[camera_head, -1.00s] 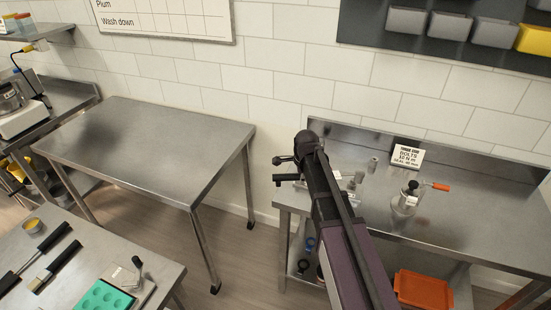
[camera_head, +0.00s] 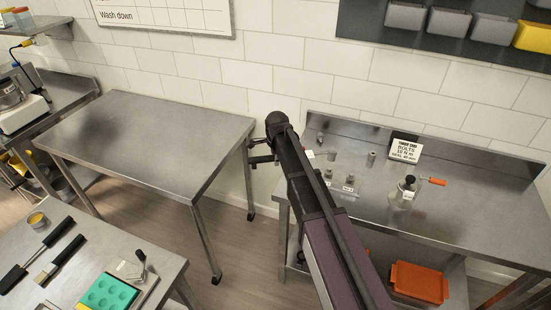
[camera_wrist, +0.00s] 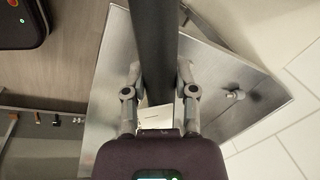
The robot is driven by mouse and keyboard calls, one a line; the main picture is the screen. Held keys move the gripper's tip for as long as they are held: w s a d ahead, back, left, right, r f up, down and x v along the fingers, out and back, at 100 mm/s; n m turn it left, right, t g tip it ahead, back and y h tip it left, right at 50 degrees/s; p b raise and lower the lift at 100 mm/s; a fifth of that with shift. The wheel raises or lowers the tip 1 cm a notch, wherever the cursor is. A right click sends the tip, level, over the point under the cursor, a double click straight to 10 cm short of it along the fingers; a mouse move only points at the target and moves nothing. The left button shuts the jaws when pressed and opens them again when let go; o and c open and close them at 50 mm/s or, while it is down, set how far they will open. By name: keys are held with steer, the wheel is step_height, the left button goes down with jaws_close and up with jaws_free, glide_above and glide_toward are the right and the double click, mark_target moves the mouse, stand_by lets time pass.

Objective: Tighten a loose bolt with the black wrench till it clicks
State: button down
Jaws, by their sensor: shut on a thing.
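My gripper (camera_head: 262,150) is at the left edge of the right-hand steel bench, mostly hidden by my arm. In the wrist view its two fingers (camera_wrist: 158,92) close on a long dark bar, which looks like the black wrench (camera_wrist: 155,45). The bar runs up out of the picture, so its far end is hidden. A pale label (camera_wrist: 158,118) shows beside it. Small metal bolt-like fittings (camera_head: 349,183) stand on the bench right of my arm, apart from the gripper. Which one is loose cannot be told.
An orange tray (camera_head: 420,282) sits below. A bare steel table (camera_head: 150,140) stands left, across a floor gap. A front table (camera_head: 150,255) holds tools and a green mould.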

steer(key=shift+s+b+x, duration=0.2)
steer(key=shift+b+x, duration=0.85)
steer(key=shift+s+b+x, duration=0.25)
steer(key=shift+b+x, duration=0.75)
steer(key=shift+x, duration=0.05)
steer(key=shift+s+b+x, duration=0.2)
steer(key=shift+b+x, duration=0.8)
steer(key=shift+x, duration=0.05)
